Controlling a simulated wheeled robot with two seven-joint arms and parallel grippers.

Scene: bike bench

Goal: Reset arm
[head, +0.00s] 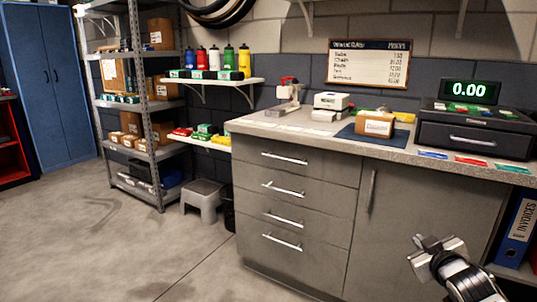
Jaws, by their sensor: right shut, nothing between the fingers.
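My right gripper (437,246) shows at the lower right of the head view, in front of the grey cabinet door (400,215). Its fingers are shut with nothing between them. It is below the countertop and looks apart from the cabinet. My right arm comes in from the bottom right edge. My left gripper is not in view.
The grey counter (300,130) holds a cardboard box (375,124), a white printer (331,102) and a cash register (475,135). A stool (203,197) stands beside the drawers. A metal shelf (150,130) stands at the left. The floor (110,240) at the left is clear.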

